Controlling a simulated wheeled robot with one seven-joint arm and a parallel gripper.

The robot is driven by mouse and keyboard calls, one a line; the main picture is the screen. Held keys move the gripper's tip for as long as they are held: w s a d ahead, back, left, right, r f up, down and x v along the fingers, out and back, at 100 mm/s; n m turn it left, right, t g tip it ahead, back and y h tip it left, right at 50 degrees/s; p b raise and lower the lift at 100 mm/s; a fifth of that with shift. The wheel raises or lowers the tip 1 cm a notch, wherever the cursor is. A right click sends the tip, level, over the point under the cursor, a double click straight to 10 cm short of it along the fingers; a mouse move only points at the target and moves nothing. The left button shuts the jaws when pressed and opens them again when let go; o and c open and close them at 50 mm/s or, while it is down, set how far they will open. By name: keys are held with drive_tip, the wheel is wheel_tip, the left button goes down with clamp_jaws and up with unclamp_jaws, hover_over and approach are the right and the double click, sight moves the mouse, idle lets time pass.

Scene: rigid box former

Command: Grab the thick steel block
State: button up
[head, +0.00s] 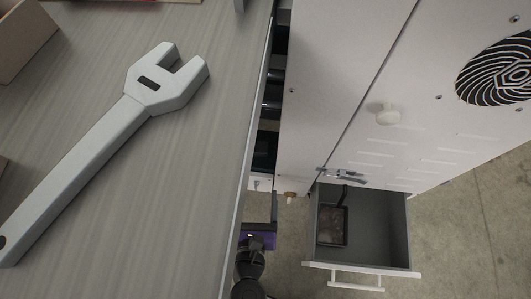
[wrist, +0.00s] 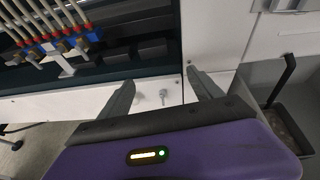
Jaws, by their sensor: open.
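I cannot make out a thick steel block for certain in either view. A dark, shallow tray (head: 332,226) lies in the open drawer at the lower right of the head view, with something grey-brown in it that is too small to identify. The tray also shows at the right edge of the wrist view (wrist: 292,125). My gripper (head: 260,197) is to the left of the drawer, beside the table edge. In the wrist view its two fingers (wrist: 161,88) are spread apart with nothing between them, facing a white panel with small metal fittings.
A large grey wrench (head: 95,140) lies on the table (head: 210,130) at the left. The open drawer (head: 385,235) juts from the white cabinet (head: 400,60), its handle towards the bottom. Red and blue hose fittings (wrist: 55,38) show at upper left in the wrist view.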

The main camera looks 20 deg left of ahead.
drive_tip(key=b, duration=0.3)
approach(256, 147)
drive_tip(key=x, duration=0.5)
drive_tip(key=shift+f, duration=0.2)
drive_tip(key=b+x, duration=0.2)
drive_tip(key=x, duration=0.3)
drive_tip(key=shift+w, duration=0.1)
drive_tip(key=shift+c, duration=0.2)
drive_tip(key=shift+r, duration=0.1)
clamp_jaws()
